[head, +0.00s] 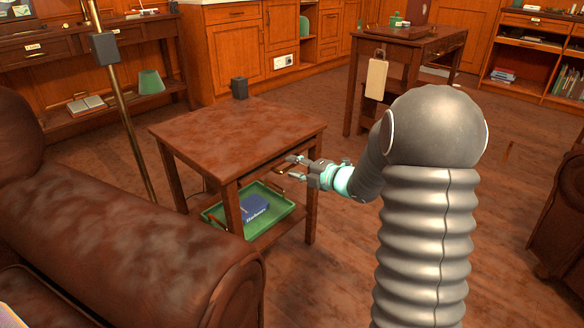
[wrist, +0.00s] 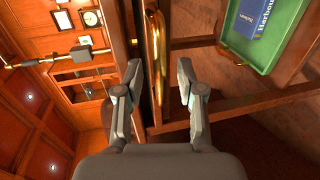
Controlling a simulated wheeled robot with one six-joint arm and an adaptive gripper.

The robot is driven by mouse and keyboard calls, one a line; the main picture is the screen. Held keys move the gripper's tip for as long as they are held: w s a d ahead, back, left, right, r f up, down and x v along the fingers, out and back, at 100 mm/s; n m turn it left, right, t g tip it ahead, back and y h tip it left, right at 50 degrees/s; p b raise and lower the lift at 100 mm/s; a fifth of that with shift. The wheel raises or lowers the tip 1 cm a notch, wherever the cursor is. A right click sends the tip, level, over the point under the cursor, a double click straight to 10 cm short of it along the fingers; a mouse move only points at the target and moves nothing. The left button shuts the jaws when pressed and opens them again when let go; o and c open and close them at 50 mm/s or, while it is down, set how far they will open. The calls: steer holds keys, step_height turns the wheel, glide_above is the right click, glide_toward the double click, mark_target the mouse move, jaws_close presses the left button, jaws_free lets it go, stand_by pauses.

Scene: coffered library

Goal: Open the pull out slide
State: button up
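The side table (head: 225,135) has a dark wooden slide front just under its top, at the edge facing my arm. In the wrist view a long brass handle (wrist: 156,45) runs along the wooden slide front (wrist: 149,85). My gripper (head: 291,167) is at this edge of the table in the head view. In the wrist view my gripper (wrist: 160,72) is open, with one finger on each side of the handle. I see gaps between the fingers and the handle. The slide appears to be in under the tabletop; its far part is hidden.
A green tray (head: 281,218) with a blue book (head: 252,208) lies on the table's lower shelf. A brown leather sofa (head: 130,235) is close at left. The floor right of the table is clear.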

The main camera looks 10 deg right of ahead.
steer(key=shift+w+a+f, duration=0.15)
steer(key=shift+w+a, duration=0.25)
steer(key=shift+w, duration=0.2)
jaws_close()
steer(key=shift+s, duration=0.1)
